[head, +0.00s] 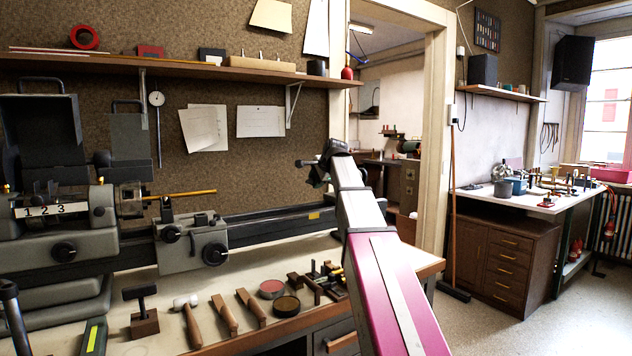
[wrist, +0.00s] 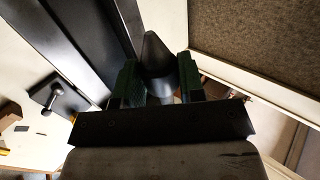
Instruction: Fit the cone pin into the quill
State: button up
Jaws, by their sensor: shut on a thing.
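My gripper (wrist: 155,85) is shut on the cone pin (wrist: 157,55), a dark grey pin with a pointed tip. The pin stands between the two green-sided fingers, its tip pointing away from the wrist. In the head view my gripper (head: 318,170) is above the right part of the lathe bed, with a small dark tip sticking out to the left. The lathe bed (head: 275,222) runs below it; a grey unit with handwheels (head: 190,243) sits on the bed to the left. I cannot clearly pick out the quill in either view.
The lathe headstock (head: 55,235) stands at the far left. A mallet (head: 188,318), wooden-handled tools and round tins (head: 287,306) lie along the bench front. A wall shelf (head: 180,65) runs above. The space over the bed between the grey unit and my gripper looks clear.

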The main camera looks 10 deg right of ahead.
jog(key=w+d, duration=0.2)
jog(key=d, duration=0.3)
jog(key=shift+w+d, duration=0.15)
jog(key=shift+d, duration=0.2)
dwell(3.6)
jog(key=shift+w+d, duration=0.2)
dwell(1.7)
jog(key=shift+s, duration=0.15)
dwell(0.9)
jog(key=shift+d, duration=0.35)
